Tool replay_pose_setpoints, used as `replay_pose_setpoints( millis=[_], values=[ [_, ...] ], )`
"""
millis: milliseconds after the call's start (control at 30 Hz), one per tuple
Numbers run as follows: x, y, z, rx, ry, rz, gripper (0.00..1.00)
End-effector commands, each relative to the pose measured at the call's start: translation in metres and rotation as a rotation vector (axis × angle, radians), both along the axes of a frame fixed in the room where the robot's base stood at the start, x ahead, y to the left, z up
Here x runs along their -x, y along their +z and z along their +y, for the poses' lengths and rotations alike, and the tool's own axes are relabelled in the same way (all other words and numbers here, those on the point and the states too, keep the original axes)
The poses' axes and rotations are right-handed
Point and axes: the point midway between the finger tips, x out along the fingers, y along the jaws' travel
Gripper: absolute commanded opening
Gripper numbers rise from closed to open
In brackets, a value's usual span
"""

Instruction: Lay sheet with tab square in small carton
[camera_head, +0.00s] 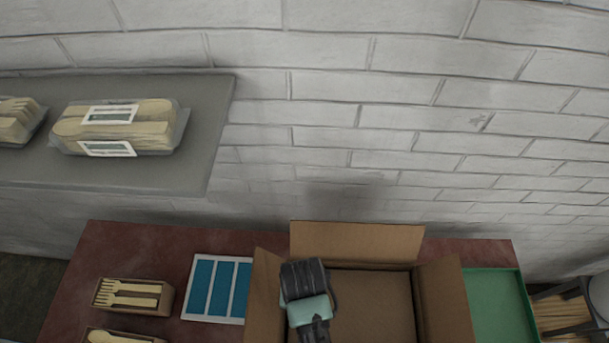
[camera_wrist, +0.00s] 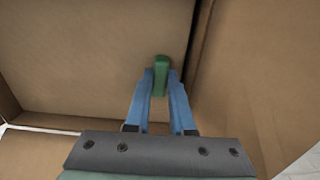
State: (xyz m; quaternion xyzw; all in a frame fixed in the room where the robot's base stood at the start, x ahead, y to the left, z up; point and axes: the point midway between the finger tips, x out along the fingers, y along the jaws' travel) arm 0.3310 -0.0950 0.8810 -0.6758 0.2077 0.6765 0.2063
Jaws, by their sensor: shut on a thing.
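The small carton (camera_head: 357,243) stands open on the red-brown table, flaps spread. My gripper (camera_head: 310,335) is over its left part. In the wrist view my gripper (camera_wrist: 160,88) has its blue fingers shut on a small green tab (camera_wrist: 161,68). A flat brown panel (camera_wrist: 90,55) spreads beyond and left of the tab, with a brown carton wall (camera_wrist: 240,80) close on the right. I cannot clearly tell the sheet from the carton's floor, as both are the same brown. In the head view the tab is hidden by my gripper.
A white card with blue panels (camera_head: 215,288) lies left of the carton, beside a box of wooden forks (camera_head: 133,297) and another box. A green tray (camera_head: 498,305) is at the right. A grey shelf (camera_head: 200,150) with packed cutlery (camera_head: 120,128) is at the upper left, against a white wall.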

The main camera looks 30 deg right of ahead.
Motion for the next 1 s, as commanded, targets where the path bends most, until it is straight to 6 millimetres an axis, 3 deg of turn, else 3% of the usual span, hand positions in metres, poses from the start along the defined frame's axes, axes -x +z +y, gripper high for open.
replay_pose_setpoints(
  millis=[233,633,667,800,1000],
  values=[
    [0.001,-0.034,0.000,0.000,0.001,0.002,0.00],
    [0.000,-0.039,0.000,0.000,0.001,0.000,0.00],
    [0.000,-0.039,0.000,0.000,0.000,0.000,0.23],
    [0.000,-0.039,0.000,0.000,0.000,0.000,0.48],
    [0.000,-0.039,0.000,0.000,0.000,0.000,0.51]
  ],
)
